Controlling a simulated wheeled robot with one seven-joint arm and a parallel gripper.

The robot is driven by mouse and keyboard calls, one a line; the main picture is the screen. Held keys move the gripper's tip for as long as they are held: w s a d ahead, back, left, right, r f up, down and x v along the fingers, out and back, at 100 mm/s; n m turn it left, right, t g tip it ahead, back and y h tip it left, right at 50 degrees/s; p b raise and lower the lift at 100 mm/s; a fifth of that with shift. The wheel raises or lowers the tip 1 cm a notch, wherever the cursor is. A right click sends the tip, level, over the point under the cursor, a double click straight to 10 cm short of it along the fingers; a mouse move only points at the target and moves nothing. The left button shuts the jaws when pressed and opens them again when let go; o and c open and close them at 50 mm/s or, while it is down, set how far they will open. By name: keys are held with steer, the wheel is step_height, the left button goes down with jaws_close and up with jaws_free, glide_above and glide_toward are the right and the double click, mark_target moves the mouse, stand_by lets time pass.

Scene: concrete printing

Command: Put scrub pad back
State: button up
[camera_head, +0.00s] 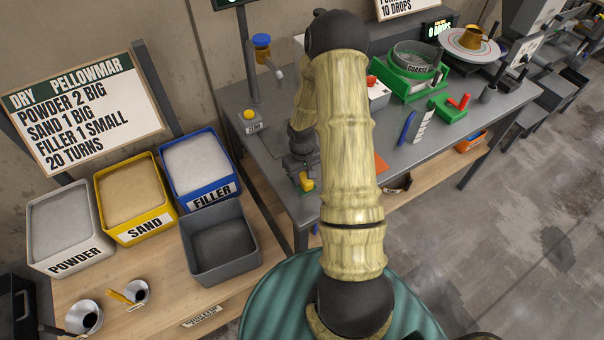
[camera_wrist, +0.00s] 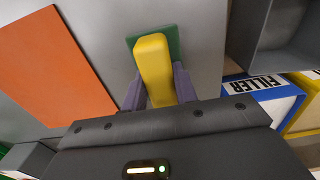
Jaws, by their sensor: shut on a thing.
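The scrub pad has a yellow grip (camera_wrist: 153,65) over a green pad (camera_wrist: 173,40). My gripper (camera_wrist: 157,88) is shut on the yellow grip, with one finger on each side. In the head view the scrub pad (camera_head: 307,183) shows below my gripper (camera_head: 301,170), over the left front part of the grey bench (camera_head: 270,163). The green underside is close to the grey surface; I cannot tell whether it touches. My arm hides part of the bench behind it.
An orange mat (camera_wrist: 55,65) lies beside the scrub pad, partly hidden by my arm in the head view (camera_head: 381,163). The blue filler bin (camera_head: 202,168) and an empty grey bin (camera_head: 222,243) stand left of the bench.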

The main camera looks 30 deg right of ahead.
mark_target(302, 174)
steer(key=shift+f, duration=0.15)
steer(key=o, duration=1)
step_height(302, 174, up, 12)
steer(key=shift+r+b, duration=0.2)
steer(key=shift+b, duration=0.65)
